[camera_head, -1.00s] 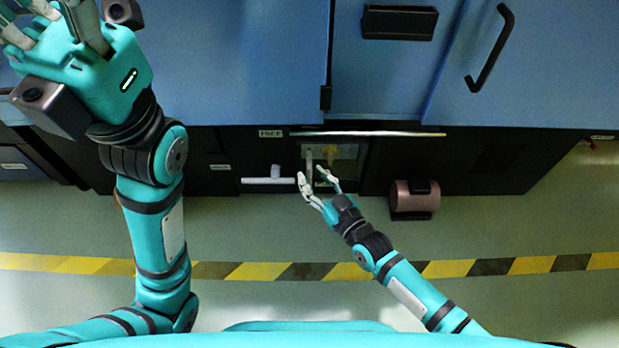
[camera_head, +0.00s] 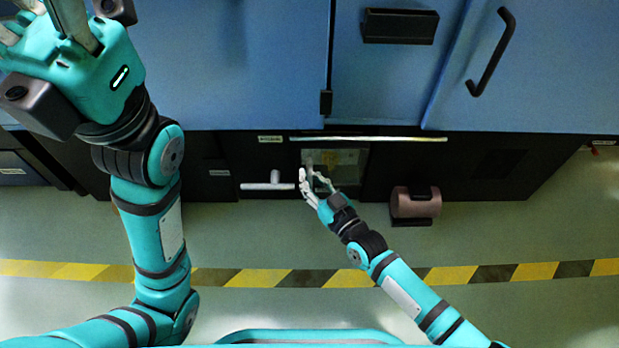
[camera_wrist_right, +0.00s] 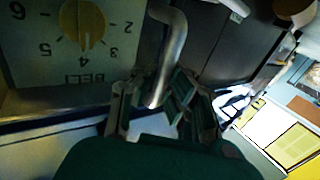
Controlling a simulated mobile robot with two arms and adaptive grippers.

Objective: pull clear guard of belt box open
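The belt box (camera_head: 352,160) is a recessed panel low in the black cabinet base, under a bright rail in the head view. In the right wrist view its pale dial plate (camera_wrist_right: 30,68) carries a yellow knob, numbers and the word BELT. The clear guard is hard to tell from the panel behind it. A grey bent bar handle (camera_wrist_right: 172,45) stands out in front of the plate. My right gripper (camera_head: 311,174) is at the box's left side; in its wrist view the fingers (camera_wrist_right: 150,105) stand apart on either side of the handle's end. My left gripper (camera_head: 38,18) is raised at upper left, fingers spread, tips partly cut off.
A white T-shaped handle (camera_head: 272,182) sits left of the box, close to my right fingers. A brownish cylindrical unit (camera_head: 412,203) sticks out on the right. Blue cabinet doors (camera_head: 240,70) rise above. The green floor with its striped line (camera_head: 250,278) is clear.

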